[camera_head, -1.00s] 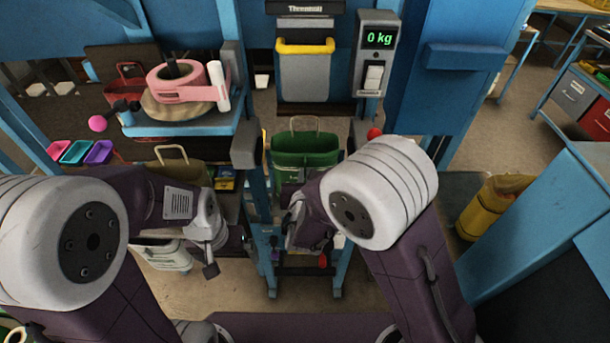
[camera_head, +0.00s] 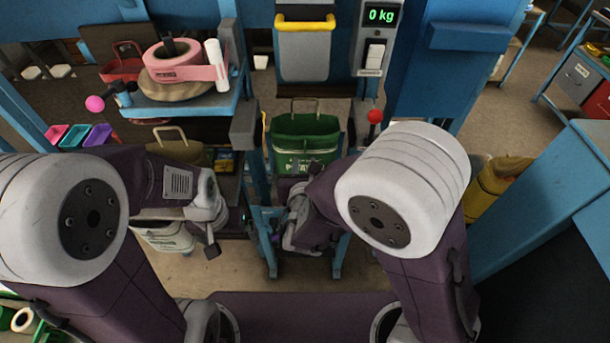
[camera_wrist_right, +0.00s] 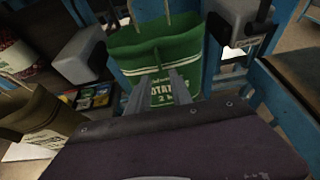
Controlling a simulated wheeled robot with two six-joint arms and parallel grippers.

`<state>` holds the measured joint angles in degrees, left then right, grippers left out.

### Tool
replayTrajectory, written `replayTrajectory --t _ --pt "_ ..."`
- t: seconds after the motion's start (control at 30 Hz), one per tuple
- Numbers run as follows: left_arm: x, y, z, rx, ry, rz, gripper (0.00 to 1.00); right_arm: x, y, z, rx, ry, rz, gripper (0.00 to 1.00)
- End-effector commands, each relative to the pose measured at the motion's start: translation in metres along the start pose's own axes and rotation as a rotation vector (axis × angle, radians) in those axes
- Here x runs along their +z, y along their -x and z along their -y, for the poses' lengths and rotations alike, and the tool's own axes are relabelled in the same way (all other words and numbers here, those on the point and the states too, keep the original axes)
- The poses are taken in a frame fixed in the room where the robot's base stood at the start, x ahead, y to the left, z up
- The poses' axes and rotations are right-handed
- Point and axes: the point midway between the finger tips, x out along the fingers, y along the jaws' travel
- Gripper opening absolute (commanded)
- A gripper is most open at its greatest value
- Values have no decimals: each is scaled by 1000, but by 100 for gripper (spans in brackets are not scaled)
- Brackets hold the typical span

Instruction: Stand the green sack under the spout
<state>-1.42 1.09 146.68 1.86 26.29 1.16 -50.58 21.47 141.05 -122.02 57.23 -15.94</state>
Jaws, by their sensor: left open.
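The green sack (camera_head: 303,132), with a pale handle and white lettering, stands upright at the blue frame, below a grey panel with a yellow bar (camera_head: 304,24). I cannot tell whether this panel is the spout. My right gripper (camera_head: 297,205) is low in front of the sack, partly hidden by its arm. In the right wrist view its two grey fingers (camera_wrist_right: 161,80) point at the sack's front (camera_wrist_right: 190,50), below a creased rim; whether they pinch cloth is unclear. My left gripper (camera_head: 228,235) is open and empty, left of the frame.
A scale display (camera_head: 380,16) reads 0 kg. A red knob (camera_head: 375,116) is right of the sack. A brown sack (camera_head: 172,152) and a shelf with pink tape (camera_head: 175,62) are left. A yellow sack (camera_head: 492,185) stands right.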

Motion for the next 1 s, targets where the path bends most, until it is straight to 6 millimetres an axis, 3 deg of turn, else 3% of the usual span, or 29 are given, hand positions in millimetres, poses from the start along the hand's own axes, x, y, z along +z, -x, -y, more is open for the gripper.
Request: replayTrajectory --t 0.17,0.23,0.43,0.9,0.97,1.0 --pt "0 2 0 0 0 0 100 1 44 -1 6 1 1 26" --pt "2 -20 0 0 0 -1 100 -5 46 -1 0 -4 12 26" --pt "4 -38 1 0 0 0 100 -3 63 0 -3 -3 7 26" --pt "4 -41 1 0 0 0 100 -1 70 2 -7 -4 -4 26" --pt "4 -41 1 0 0 0 100 -5 66 13 -43 -39 -27 26" --pt "4 -41 1 0 0 0 100 -12 62 29 -98 -96 -60 26"
